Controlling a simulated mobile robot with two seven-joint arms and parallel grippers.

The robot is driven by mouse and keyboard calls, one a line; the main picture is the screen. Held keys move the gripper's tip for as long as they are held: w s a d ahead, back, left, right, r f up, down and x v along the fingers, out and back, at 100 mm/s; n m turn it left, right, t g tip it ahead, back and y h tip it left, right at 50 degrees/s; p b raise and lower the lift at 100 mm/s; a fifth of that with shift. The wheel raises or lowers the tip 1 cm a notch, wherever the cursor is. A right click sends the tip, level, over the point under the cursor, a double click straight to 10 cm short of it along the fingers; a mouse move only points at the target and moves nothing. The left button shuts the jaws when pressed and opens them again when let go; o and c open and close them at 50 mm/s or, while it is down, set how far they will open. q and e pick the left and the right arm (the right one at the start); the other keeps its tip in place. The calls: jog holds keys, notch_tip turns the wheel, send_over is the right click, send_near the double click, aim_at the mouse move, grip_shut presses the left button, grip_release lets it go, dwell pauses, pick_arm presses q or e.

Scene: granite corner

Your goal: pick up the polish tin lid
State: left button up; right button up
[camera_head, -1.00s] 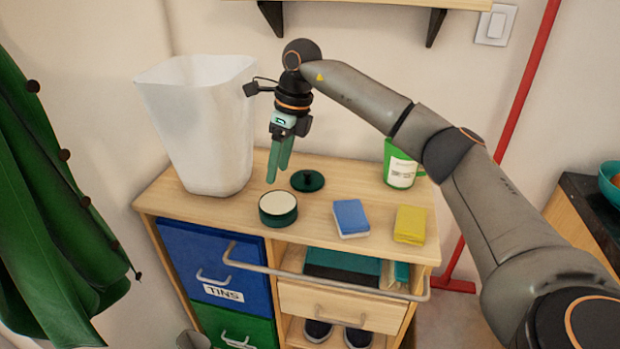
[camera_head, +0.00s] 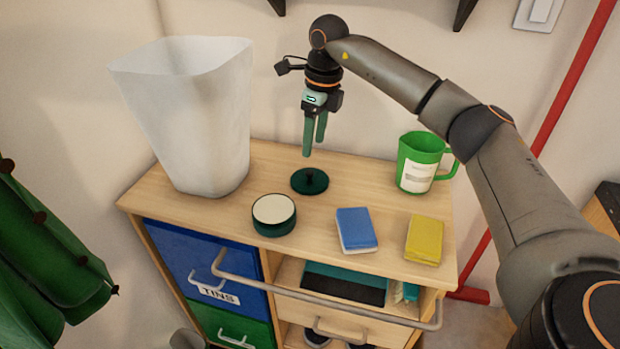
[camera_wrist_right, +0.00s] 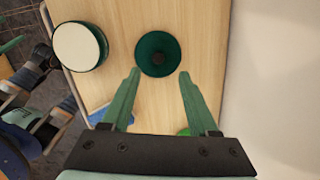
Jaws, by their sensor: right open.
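The polish tin lid (camera_head: 310,181) is a dark green disc with a small dark knob, lying flat on the wooden cabinet top. It also shows in the right wrist view (camera_wrist_right: 158,50), just beyond and between the fingertips. The round tin (camera_head: 273,214), dark green with a cream top, stands to the left and nearer the front edge. It also shows in the right wrist view (camera_wrist_right: 80,46). My right gripper (camera_head: 313,152) is open and empty, its green fingers pointing down above the lid, apart from it. My left gripper is not in view.
A tall white bin (camera_head: 188,125) stands at the left of the cabinet top (camera_head: 385,258). A blue sponge (camera_head: 356,230), a yellow sponge (camera_head: 425,240) and a green mug (camera_head: 418,163) stand to the right. A rail (camera_head: 310,299) runs along the front.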

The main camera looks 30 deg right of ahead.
aim_at(310, 172)
jog(key=f, duration=0.7)
jog(key=shift+w+a+f, duration=0.25)
jog(key=shift+a+f, duration=0.05)
jog(key=shift+f, duration=0.1)
grip_shut()
